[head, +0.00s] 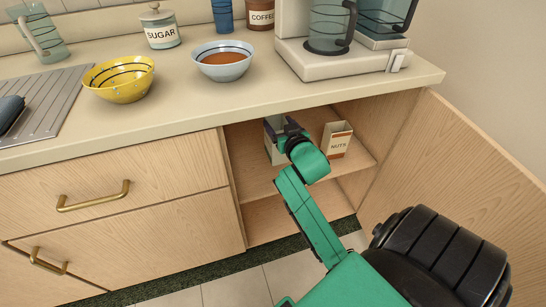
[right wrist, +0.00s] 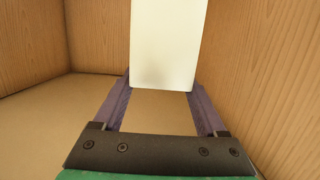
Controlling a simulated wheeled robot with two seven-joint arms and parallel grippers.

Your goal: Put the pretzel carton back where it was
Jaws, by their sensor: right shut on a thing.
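My right gripper (head: 288,132) reaches into the open cabinet under the counter. It is shut on a pale carton (head: 273,150), which is mostly hidden behind the gripper in the head view. In the right wrist view, the carton (right wrist: 168,45) stands upright between the two fingers (right wrist: 160,86), showing a plain white face. Its label is not readable, so I cannot confirm it is the pretzel carton. The carton is over the upper shelf (head: 345,170); I cannot tell whether it rests on it. My left gripper is not in view.
A carton labelled NUTS (head: 337,140) stands on the same shelf to the right. The open door (head: 470,165) is at the right. Above, the counter (head: 180,92) holds a yellow bowl (head: 119,80), a pale blue bowl (head: 223,62), a sugar jar (head: 160,27) and a coffee maker (head: 335,62).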

